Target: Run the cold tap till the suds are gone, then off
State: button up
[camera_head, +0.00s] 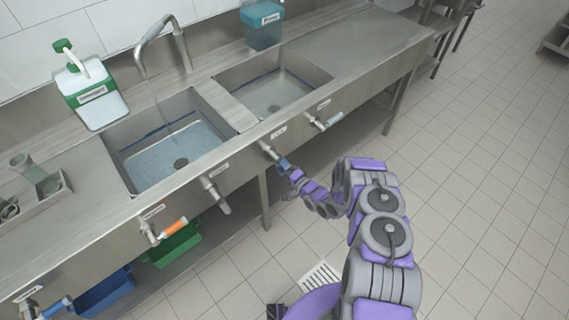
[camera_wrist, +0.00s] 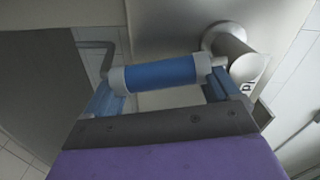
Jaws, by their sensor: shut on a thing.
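My gripper (camera_head: 291,171) is at the sink's front panel, shut on a blue-sleeved tap handle (camera_wrist: 160,73). In the wrist view the handle lies crosswise between my fingers and joins a round metal valve body (camera_wrist: 235,52). A curved metal spout (camera_head: 160,42) hangs over the left basin (camera_head: 118,158), and a thin stream of water (camera_head: 157,100) falls from it. The basin floor looks pale blue and speckled around a dark drain (camera_head: 180,163); I cannot tell clearly how much of this is suds.
The right basin (camera_head: 315,78) also has a drain. Other front controls include an orange handle (camera_head: 175,227), a grey lever (camera_head: 216,196) and a pale lever (camera_head: 328,121). A white-and-green pump bottle (camera_head: 92,100) and a blue container (camera_head: 262,27) stand behind. Open tiled floor lies right.

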jog(key=shift+s+f+m, duration=0.1)
jog(key=shift+f+m, duration=0.1)
jog(key=shift+m, duration=0.3)
jog(key=o, duration=1.2)
jog(key=shift+f, duration=0.15)
jog(key=shift+s, duration=0.1)
jog(key=shift+s+d, duration=0.2)
jog(key=p+v, duration=0.2)
jog(key=v, duration=1.4)
jog(key=shift+s+d+p, duration=0.15)
jog(key=shift+s+p, duration=0.1)
jog(key=shift+p, duration=0.15)
